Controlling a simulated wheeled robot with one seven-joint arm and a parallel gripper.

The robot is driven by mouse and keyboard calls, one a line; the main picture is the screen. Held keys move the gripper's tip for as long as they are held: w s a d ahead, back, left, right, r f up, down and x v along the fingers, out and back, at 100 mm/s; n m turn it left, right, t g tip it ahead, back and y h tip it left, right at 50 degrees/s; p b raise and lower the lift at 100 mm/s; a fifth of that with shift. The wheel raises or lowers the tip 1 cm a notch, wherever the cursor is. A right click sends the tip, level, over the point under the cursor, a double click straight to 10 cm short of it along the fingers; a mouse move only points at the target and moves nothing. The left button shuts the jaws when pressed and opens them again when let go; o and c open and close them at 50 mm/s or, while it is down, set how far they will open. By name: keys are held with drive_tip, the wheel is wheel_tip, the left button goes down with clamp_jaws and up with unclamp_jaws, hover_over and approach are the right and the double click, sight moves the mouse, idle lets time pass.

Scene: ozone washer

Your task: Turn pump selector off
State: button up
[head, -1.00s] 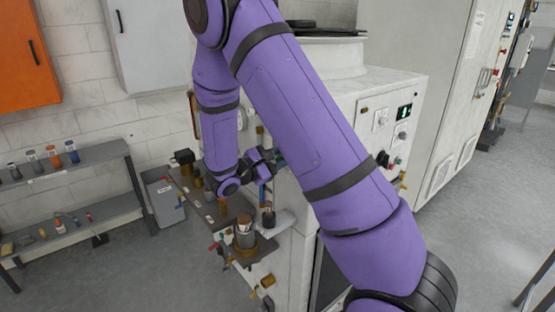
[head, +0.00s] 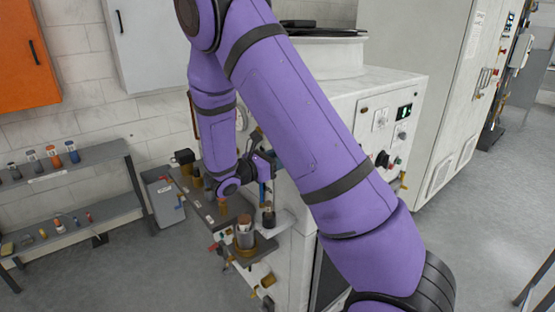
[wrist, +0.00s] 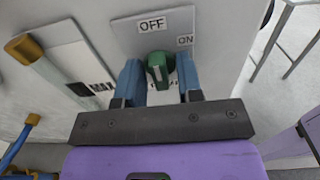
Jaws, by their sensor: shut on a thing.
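The pump selector is a green knob (wrist: 158,70) on a grey plate (wrist: 128,30) marked OFF at the top and ON at the upper right, in the wrist view. My gripper (wrist: 159,76) has its two blue fingers on either side of the green knob, shut on it. The knob's handle stands roughly upright in the picture, below the OFF label; lettering beneath it is partly hidden. In the head view my gripper (head: 266,165) is at the white machine's side, and my arm hides the selector.
The white machine (head: 375,95) has a front panel with a display, knobs and buttons. A brown-topped slide with a MAX label (wrist: 70,65) is left of the selector. A ledge with a metal-capped vessel (head: 245,232) stands below my gripper. Shelves with bottles (head: 80,215) are at left.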

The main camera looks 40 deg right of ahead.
idle(0.4)
drive_tip(key=o, duration=0.6)
drive_tip(key=shift+a, duration=0.15)
drive_tip(key=a, duration=1)
drive_tip(key=shift+s+a, duration=0.15)
drive_tip(key=shift+a, duration=0.15)
